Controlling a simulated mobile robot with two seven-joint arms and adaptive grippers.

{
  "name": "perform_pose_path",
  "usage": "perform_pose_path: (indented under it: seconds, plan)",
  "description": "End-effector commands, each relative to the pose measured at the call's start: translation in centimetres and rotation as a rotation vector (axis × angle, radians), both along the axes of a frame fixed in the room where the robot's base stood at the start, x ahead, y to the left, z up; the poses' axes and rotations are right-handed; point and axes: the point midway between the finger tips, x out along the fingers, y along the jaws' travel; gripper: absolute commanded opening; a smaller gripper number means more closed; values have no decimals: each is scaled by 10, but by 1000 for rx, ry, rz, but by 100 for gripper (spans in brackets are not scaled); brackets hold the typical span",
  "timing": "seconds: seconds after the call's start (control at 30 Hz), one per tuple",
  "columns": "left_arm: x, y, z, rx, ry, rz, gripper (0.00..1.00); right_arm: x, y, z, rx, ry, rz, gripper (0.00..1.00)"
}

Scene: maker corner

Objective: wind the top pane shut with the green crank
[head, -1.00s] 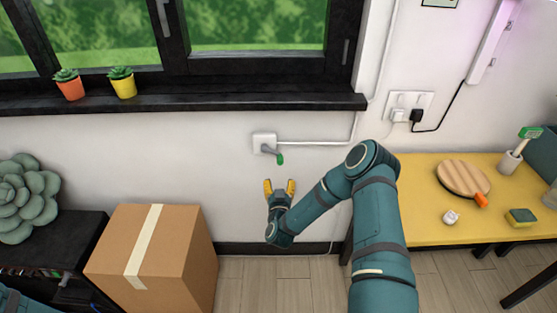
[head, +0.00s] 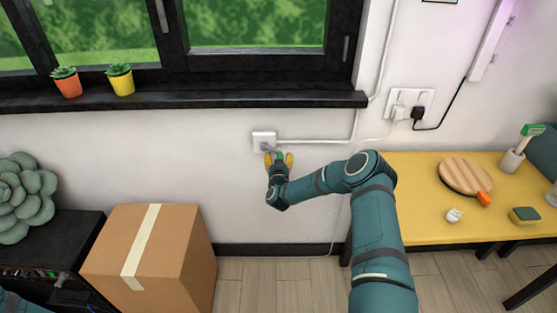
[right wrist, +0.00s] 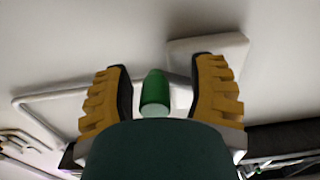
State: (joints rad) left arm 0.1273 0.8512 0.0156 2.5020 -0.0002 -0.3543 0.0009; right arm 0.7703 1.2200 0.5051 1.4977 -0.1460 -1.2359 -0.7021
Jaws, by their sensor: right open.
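The green crank handle (right wrist: 155,93) stands between the two yellow fingers of my right gripper (right wrist: 160,95) in the right wrist view, with a gap on each side. The crank's white wall box (head: 264,137) is below the window sill in the head view. There my right gripper (head: 279,160) is open around the handle, and its fingers hide most of the crank. The window (head: 256,22) shows above with its dark frame; its top pane is out of the picture. My left gripper is not in view.
A cardboard box (head: 160,250) stands on the floor at lower left. The dark sill (head: 200,102) with two potted succulents juts out above my right gripper. A yellow table (head: 420,215) with several small things stands at right.

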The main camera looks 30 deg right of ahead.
Motion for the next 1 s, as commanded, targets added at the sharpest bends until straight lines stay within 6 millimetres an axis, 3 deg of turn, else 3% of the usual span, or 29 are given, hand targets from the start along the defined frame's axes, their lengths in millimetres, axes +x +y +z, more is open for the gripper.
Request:
perform_pose_path:
  seconds: [0.17, 0.27, 0.33, 0.37, 1.0]
  plan:
    - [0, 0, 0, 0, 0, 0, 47, 0, 0, 0, 0, 0, 0, 57]
    - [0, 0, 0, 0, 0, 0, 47, 0, 0, 0, 0, 0, 0, 28]
    - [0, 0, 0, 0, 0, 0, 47, 0, 0, 0, 1, -1, 1, 3]
    - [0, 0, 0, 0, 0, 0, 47, 0, 1, 0, 1, -1, 1, 0]
    - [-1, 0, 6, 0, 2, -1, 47, 1, 2, 11, -100, 53, 11, 0]
